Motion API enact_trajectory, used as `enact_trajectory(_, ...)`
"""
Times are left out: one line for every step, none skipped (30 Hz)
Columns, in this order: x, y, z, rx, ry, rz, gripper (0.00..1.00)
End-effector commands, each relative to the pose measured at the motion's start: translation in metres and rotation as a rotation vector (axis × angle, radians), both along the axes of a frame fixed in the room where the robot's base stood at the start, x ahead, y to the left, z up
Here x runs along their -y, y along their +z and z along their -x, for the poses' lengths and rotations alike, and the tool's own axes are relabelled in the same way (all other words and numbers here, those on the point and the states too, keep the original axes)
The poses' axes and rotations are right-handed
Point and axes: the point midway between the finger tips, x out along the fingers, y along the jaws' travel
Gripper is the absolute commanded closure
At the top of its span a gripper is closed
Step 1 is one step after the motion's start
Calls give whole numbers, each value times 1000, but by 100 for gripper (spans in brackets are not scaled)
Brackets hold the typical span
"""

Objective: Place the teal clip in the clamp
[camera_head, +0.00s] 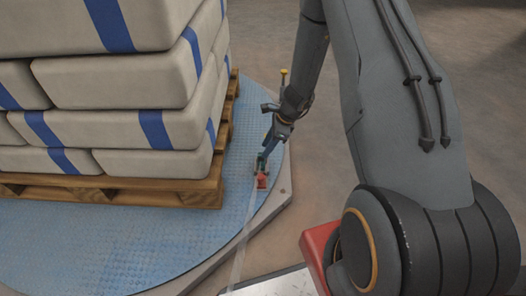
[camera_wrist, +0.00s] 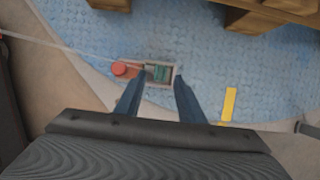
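The clamp is a small grey-rimmed frame (camera_wrist: 157,85) with a red round part (camera_wrist: 124,69) at its left, low on the blue turntable. Its red part (camera_head: 262,181) also shows near the turntable's right edge in the head view. The teal clip (camera_wrist: 162,73) appears inside the grey frame; whether it is fully seated is too small to tell. My gripper (camera_wrist: 159,82) is open, its two blue fingers apart with the clamp frame showing between and just beyond their tips. In the head view my gripper (camera_head: 266,148) points down just above the clamp. I see nothing held between the fingers.
A wooden pallet (camera_head: 200,195) with stacked white, blue-striped sacks (camera_head: 120,80) stands left on the blue turntable (camera_head: 100,240). A pale strip (camera_head: 240,250) runs from the clamp toward the front. A yellow bar (camera_wrist: 229,104) lies right of my fingers. Open floor lies right of the turntable.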

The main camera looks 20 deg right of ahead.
Motion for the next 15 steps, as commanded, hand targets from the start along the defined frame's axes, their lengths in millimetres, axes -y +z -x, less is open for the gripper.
enact_trajectory(5,14,2,3,-1,1,65)
enact_trajectory(7,19,2,1,-1,2,65)
enact_trajectory(10,26,3,2,-3,1,65)
enact_trajectory(12,31,4,1,-1,2,65)
enact_trajectory(13,35,4,2,0,2,65)
enact_trajectory(15,40,5,2,-1,1,65)
enact_trajectory(16,43,5,2,-1,1,65)
enact_trajectory(18,46,6,1,0,0,65)
enact_trajectory(19,49,6,1,0,0,65)
enact_trajectory(20,51,7,1,0,0,65)
enact_trajectory(21,53,7,1,0,0,65)
enact_trajectory(21,54,7,1,0,0,65)
enact_trajectory(22,55,7,1,0,0,65)
enact_trajectory(22,56,7,1,0,0,65)
enact_trajectory(22,56,7,1,0,0,65)
